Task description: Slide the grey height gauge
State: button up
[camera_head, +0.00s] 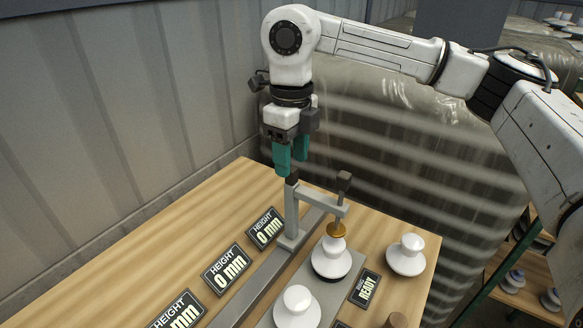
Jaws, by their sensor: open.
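The grey height gauge (291,215) stands upright on a grey rail (262,284) along the wooden table. Its post has a dark cap, and its side arm reaches right to a dark knob (344,181) and a brass tip (336,229). The brass tip is over a white insulator (331,258), at or very near its top; I cannot tell if they touch. My gripper (291,165) points down with teal fingers just above and slightly behind the post's cap. The fingers are open with nothing seen between them. One finger partly hides the other.
Another white insulator (297,307) stands on the grey plate in front, and one (406,255) stands at the right. Several "HEIGHT 0 mm" signs (226,268) line the rail's left side. The table's back left is clear.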

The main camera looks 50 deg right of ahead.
notch_tip(320, 180, up, 8)
jog(key=shift+f+b, duration=0.15)
jog(key=shift+b, duration=0.3)
dwell(0.4)
